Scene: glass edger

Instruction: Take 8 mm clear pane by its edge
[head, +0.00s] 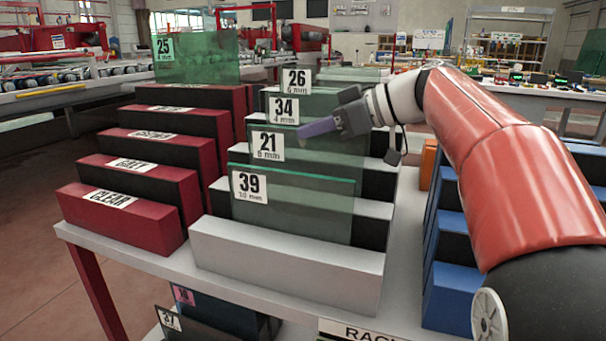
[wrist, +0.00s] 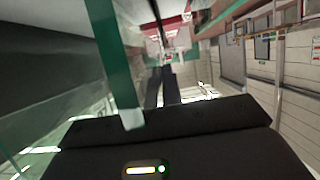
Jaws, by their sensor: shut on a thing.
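The pane labelled 21 (head: 312,172) stands upright in the pale rack, second from the front. It is clear green glass. The small thickness print on its label is hard to read and could be 6 or 8 mm. My gripper (head: 302,132) comes in from the right and is shut on this pane's top edge. Its fingers cover part of that edge. In the wrist view a green glass edge (wrist: 113,60) runs down to the dark gripper body.
The pane labelled 39 (head: 310,208), 10 mm, stands close in front. The panes labelled 34 (head: 320,103) and 26 (head: 297,80) stand close behind. Pane 25 (head: 205,62) stands at the back left in the red stepped rack (head: 122,220). Blue blocks (head: 447,300) stand at right.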

